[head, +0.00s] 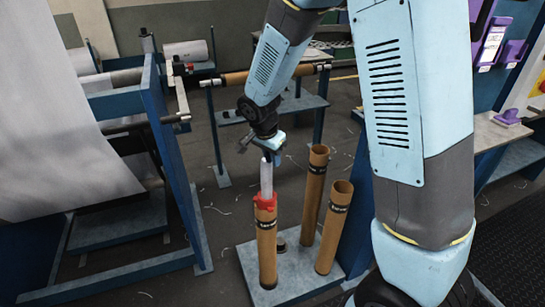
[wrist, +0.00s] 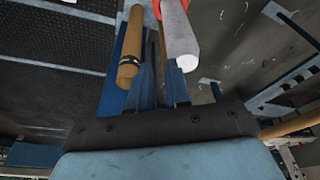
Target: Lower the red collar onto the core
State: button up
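The red collar (head: 265,202) sits around the top end of the front-left brown core (head: 267,250). A pale grey cylinder (head: 266,178) stands upright out of the collar. In the wrist view the collar (wrist: 160,8) shows only at the top edge, beside the grey cylinder (wrist: 181,38), whose end faces the camera. My gripper (head: 270,157) is close above the cylinder's top end in the head view. In the wrist view its two blue fingers (wrist: 160,75) are apart, with a narrow gap that looks empty. The cylinder's end overlaps the right finger; contact cannot be told.
Two other brown tubes (head: 313,195) (head: 334,228) stand on the same blue-grey base plate (head: 290,272). A blue frame (head: 175,150) with a white roll stands at left. A horizontal brown roll (head: 262,75) lies behind. A bench (head: 495,135) stands at right.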

jog(key=shift+o, duration=0.4)
jog(key=shift+w+a+r, duration=0.15)
jog(key=shift+w+a, duration=0.05)
jog(key=shift+a, duration=0.05)
jog(key=v, duration=1.3)
jog(key=shift+s+d+r, duration=0.15)
jog(key=shift+r, duration=0.05)
dwell(0.4)
jog(key=s+d+r+n+t+y, duration=0.1)
jog(key=s+d+r+n, duration=0.1)
jog(key=s+d+r, duration=0.3)
jog(key=s+d+r+n, duration=0.2)
jog(key=s+d+r, duration=0.1)
jog(key=d, duration=0.4)
jog(key=s+d+r+n+t, duration=0.1)
jog(key=s+d+r+n, duration=0.1)
jog(key=s, duration=0.4)
jog(key=s+d+r+n+t+y, duration=0.1)
jog(key=s+d+n, duration=0.1)
jog(key=s+d, duration=0.3)
jog(key=shift+s+d+r+n, duration=0.2)
jog(key=shift+s+r+n, duration=0.15)
jog(key=shift+s, duration=0.25)
